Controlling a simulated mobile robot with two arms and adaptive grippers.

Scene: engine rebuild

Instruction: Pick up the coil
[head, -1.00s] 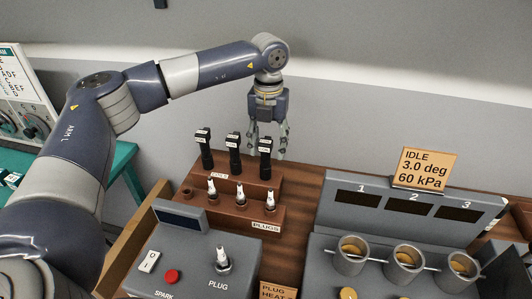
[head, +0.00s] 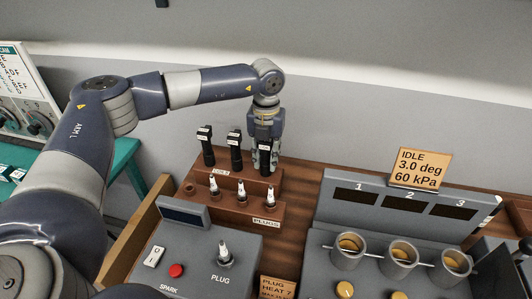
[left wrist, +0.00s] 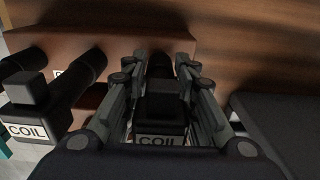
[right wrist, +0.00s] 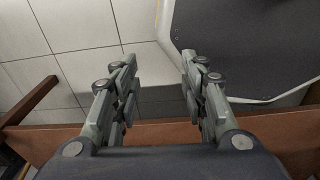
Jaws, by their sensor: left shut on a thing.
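Three black coils with white labels stand upright in the upper step of a brown wooden rack (head: 240,180). The rightmost coil (head: 265,150) has my left gripper (head: 264,160) around it from behind and above. In the left wrist view this coil (left wrist: 160,115) sits between the two fingers, its COIL label at the bottom edge. My left gripper is shut on it, and the coil still stands in the rack. The middle coil (head: 235,152) and the left coil (head: 206,147) stand beside it. My right gripper (right wrist: 158,90) is open and empty, above floor tiles and a wooden edge.
White spark plugs (head: 241,192) stand in the lower rack step. A grey spark tester (head: 195,255) with a red button and one plug is in front. A grey panel (head: 410,205) with three cups stands at right. Bare wood (head: 305,200) lies between.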

